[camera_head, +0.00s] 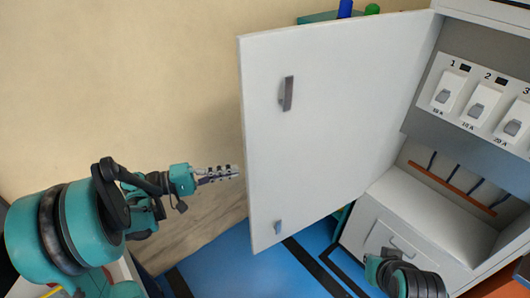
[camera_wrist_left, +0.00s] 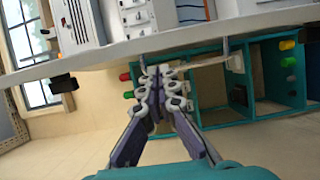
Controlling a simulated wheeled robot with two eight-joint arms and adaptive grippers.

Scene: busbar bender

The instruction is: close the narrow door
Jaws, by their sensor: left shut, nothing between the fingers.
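The narrow door (camera_head: 325,120) is a tall white panel with two grey handles, standing swung open from the cabinet. My left gripper (camera_head: 232,172) is beside the door's free edge at lower left, fingers shut and empty, pointing at the door. In the left wrist view, the shut fingertips (camera_wrist_left: 163,78) are close to a pale band (camera_wrist_left: 215,36) that looks like the door's edge. I cannot tell if they touch. Part of my right arm shows at lower right in the head view, but its fingers are not visible.
The open cabinet has a panel of numbered switches (camera_head: 480,103) and a white lower box (camera_head: 425,220) with a handle. A teal shelf (camera_wrist_left: 262,75) with coloured items stands beyond the door. The floor is blue with black stripes. A beige wall stands at left.

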